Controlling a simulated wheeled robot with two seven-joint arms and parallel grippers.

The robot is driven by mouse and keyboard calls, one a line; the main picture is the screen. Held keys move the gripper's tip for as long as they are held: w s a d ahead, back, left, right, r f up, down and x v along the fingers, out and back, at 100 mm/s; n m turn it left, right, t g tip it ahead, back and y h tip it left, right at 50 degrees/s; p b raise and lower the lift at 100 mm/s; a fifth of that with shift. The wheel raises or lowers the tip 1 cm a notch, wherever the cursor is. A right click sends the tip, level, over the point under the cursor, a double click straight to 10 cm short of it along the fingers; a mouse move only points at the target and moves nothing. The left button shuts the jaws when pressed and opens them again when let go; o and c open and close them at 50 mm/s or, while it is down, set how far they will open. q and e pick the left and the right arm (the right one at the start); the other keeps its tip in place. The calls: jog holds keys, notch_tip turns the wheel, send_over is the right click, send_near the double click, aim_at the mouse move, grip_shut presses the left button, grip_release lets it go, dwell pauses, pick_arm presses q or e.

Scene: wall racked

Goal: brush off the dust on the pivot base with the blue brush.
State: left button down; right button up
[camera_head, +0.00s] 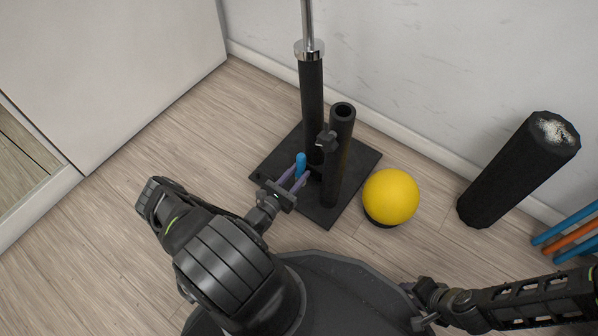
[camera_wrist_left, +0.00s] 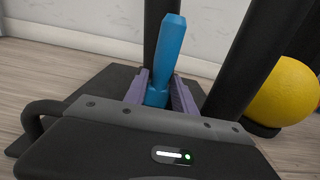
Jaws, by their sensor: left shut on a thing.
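My left gripper (camera_head: 293,180) is shut on the blue brush (camera_head: 300,164), over the front left part of the pivot base (camera_head: 331,216). The brush's blue handle (camera_wrist_left: 169,55) stands up between the purple fingers in the left wrist view; its lower end is hidden by the gripper. The pivot base is a flat black square plate with two black upright tubes (camera_head: 313,110), one holding a chrome bar. I cannot make out dust on the plate, nor whether the brush touches it. My right gripper (camera_head: 424,307) is at the lower right, away from the base; its jaws are unclear.
A yellow ball (camera_head: 391,196) sits on a dark ring just right of the base. A black foam roller (camera_head: 517,170) stands farther right, with blue and orange bars (camera_head: 570,236) at the right edge. The wall is behind. Wooden floor is clear at left.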

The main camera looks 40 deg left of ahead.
pick_arm(q)
jog(key=shift+s, duration=0.1)
jog(key=shift+s+p, duration=0.3)
jog(key=shift+s, duration=0.35)
jog(key=shift+s, duration=0.1)
jog(key=shift+s+f, duration=0.1)
jog(key=shift+s, duration=0.5)
jog(key=shift+s, duration=0.1)
jog(key=shift+s, duration=0.65)
jog(key=shift+s, duration=0.15)
